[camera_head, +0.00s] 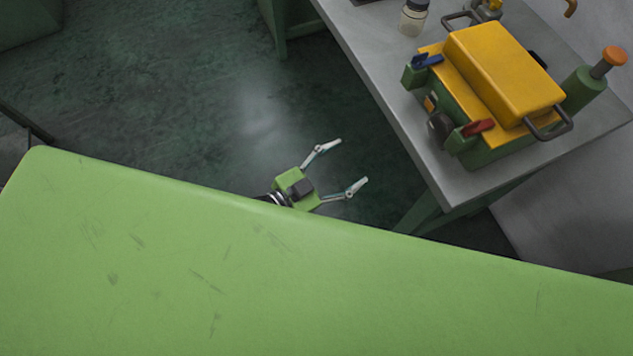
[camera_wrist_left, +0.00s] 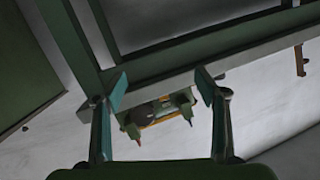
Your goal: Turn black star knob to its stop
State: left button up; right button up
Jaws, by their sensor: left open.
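The black star knob (camera_head: 440,125) is a dark round shape on the near-left side of a green and yellow machine (camera_head: 505,75). Its lobes are too small to make out. In the left wrist view a dark round shape, which looks like the knob (camera_wrist_left: 145,112), shows on the machine between my fingers. My left gripper (camera_head: 351,162) is open and empty, over the floor left of the bench and well apart from the knob. The left gripper's two fingers also show in the wrist view (camera_wrist_left: 162,85). My right gripper is not in view.
The machine stands on a grey bench (camera_head: 395,75), whose edge lies between my gripper and the knob. A red lever (camera_head: 478,128) and a blue lever (camera_head: 427,61) flank the knob. A green cylinder with an orange cap (camera_head: 614,56) and a small bottle (camera_head: 413,18) stand nearby.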

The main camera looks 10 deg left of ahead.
pick_arm(q)
jog(key=a+f+n+y, duration=0.1)
jog(key=a+f+y, duration=0.1)
jog(key=f, duration=0.4)
jog(key=a+f+n+y+b, duration=0.1)
jog(key=a+f, duration=0.3)
jog(key=f, duration=0.2)
jog(key=shift+s+a+f+n+g+y, duration=0.25)
jog(key=shift+s+f+n+g+y, duration=0.05)
jog(key=shift+f+n+y, duration=0.1)
